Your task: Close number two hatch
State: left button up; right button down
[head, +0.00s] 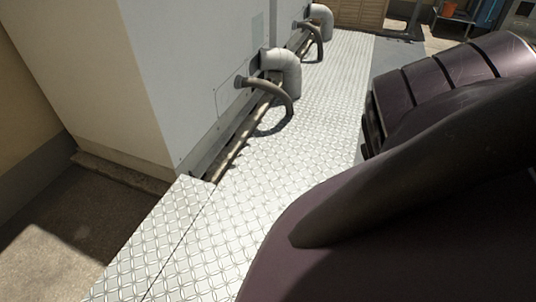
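A pale condenser housing (165,75) stands at the left of the walkway. A faint panel outline (229,98) shows low on its side, beside a hose fitting. It lies flush with the wall as far as I can see, and I cannot read a number on it. I cannot tell whether it is a hatch, and no open hatch is recognisable in this view. Neither of my grippers is in view. A dark purple part of my own body covers the right side and hides what lies behind it.
A white tread-plate walkway (255,160) runs along the housing. Grey elbow pipes (284,72) (323,20) and a bent hose (272,92) stick out over it. A slatted wooden panel (359,13) and an orange pot (448,9) are far back. The walkway's middle is clear.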

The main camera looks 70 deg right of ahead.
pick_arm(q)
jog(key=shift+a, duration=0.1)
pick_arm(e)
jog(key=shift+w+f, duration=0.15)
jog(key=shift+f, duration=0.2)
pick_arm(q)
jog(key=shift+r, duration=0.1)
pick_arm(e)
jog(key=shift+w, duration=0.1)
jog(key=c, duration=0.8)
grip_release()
pick_arm(q)
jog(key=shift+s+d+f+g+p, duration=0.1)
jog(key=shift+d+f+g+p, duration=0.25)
jog(key=shift+p, duration=0.6)
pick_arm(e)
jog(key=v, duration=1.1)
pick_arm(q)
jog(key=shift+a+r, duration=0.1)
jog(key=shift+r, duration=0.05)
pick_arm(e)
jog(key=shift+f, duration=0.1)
